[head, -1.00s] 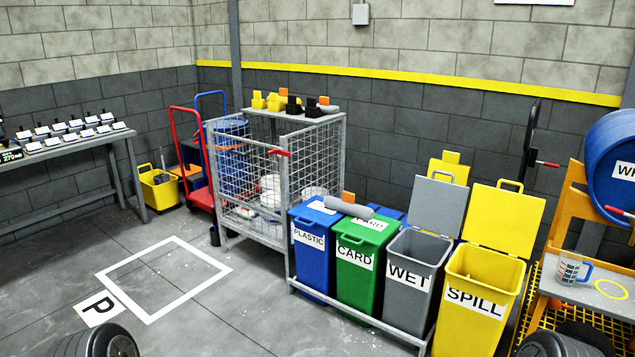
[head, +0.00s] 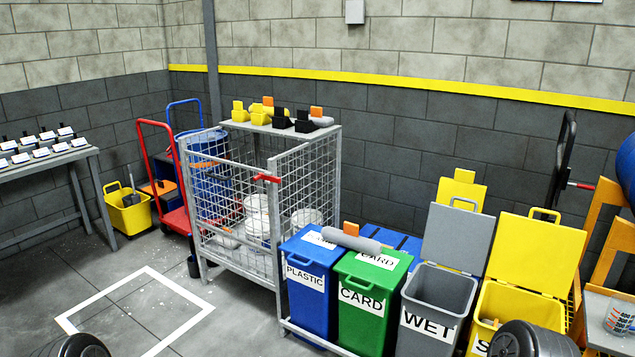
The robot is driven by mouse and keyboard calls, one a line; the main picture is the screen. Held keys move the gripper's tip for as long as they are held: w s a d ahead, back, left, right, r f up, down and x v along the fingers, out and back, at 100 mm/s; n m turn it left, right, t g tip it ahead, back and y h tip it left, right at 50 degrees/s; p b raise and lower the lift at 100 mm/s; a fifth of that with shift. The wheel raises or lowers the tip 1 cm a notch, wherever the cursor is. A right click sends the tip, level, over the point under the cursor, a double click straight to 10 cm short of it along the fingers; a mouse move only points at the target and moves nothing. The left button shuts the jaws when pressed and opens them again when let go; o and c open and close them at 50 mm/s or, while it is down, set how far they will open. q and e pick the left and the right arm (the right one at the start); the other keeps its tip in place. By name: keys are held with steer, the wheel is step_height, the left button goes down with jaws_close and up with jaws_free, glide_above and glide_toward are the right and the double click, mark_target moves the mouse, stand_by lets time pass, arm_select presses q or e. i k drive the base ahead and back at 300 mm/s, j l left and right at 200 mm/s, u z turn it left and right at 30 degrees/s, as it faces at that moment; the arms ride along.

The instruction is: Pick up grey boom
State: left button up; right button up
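The grey boom (head: 345,237) is a short, rounded grey roll. It lies on its side across the lids of the blue PLASTIC bin (head: 307,285) and the green CARD bin (head: 367,305), with an orange tab (head: 351,228) standing up behind it. Nothing is holding it. Neither of my grippers is in view. Only dark rounded parts of my arms show at the bottom left and bottom right edges, well apart from the boom.
A grey WET bin (head: 435,295) and a yellow SPILL bin (head: 515,305) stand open to the right. A mesh cage (head: 325,180) with pails is behind left. A red trolley (head: 158,165) and a yellow bucket (head: 127,212) stand further left. The floor around the white square (head: 95,305) is clear.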

mark_target(349, 238)
steer(key=i+j+z, duration=0.5)
steer(key=z, duration=0.2)
steer(key=i+j+z, duration=0.15)
steer(key=j+z, duration=0.2)
steer(key=i+j+z, duration=0.15)
steer(key=j+z, duration=0.55)
steer(key=j, duration=0.15)
steer(key=j+z, duration=0.35)
steer(key=j, duration=0.3)
steer(key=j+z, duration=0.3)
steer(key=j, duration=0.4)
